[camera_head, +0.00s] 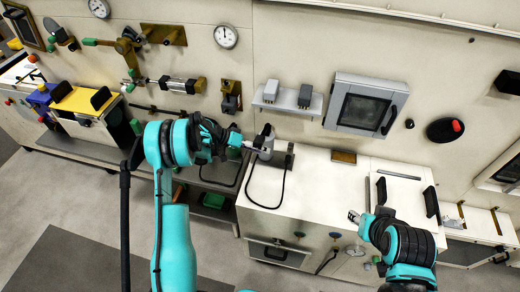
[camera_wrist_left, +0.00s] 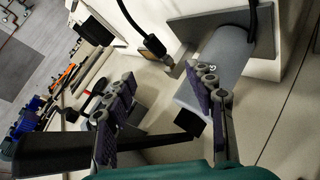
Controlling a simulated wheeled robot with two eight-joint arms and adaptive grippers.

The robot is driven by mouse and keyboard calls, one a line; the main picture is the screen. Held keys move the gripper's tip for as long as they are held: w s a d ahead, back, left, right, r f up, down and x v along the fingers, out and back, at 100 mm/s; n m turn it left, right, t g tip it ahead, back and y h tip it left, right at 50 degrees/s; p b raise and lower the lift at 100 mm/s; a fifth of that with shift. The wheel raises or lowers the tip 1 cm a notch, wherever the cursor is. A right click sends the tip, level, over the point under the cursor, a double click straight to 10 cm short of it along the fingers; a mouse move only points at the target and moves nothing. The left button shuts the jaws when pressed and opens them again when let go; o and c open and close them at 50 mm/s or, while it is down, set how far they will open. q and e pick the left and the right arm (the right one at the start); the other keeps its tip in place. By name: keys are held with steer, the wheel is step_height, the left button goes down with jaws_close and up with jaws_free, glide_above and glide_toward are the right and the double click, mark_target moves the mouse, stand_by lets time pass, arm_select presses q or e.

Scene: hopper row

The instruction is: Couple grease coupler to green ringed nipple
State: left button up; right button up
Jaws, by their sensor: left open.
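My left gripper (camera_head: 246,146) is open beside a grey holder (camera_head: 265,142) on the white cabinet. In the left wrist view the two ridged fingers (camera_wrist_left: 160,100) stand apart with nothing clearly held between them. Beyond them is a grey cylindrical body (camera_wrist_left: 222,62). A black hose with a brass-coloured end piece, apparently the grease coupler (camera_wrist_left: 155,46), hangs beside it, apart from the fingers. Green parts show on the wall fittings, one at the bent brass pipe (camera_head: 90,42); I cannot tell which is the green ringed nipple. My right gripper (camera_head: 354,216) is over the cabinet, too small to read.
A black cable (camera_head: 282,190) loops over the white cabinet top (camera_head: 325,190). A grey shelf with two boxes (camera_head: 287,98) and a framed window panel (camera_head: 365,103) are on the wall behind. A cylinder fitting (camera_head: 175,84) juts from the wall at left.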

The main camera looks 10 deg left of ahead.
mark_target(288, 158)
arm_select(q)
steer(key=x, duration=1.2)
steer(key=shift+w+d+r, duration=0.15)
steer(key=shift+d+r, duration=0.05)
jaws_close()
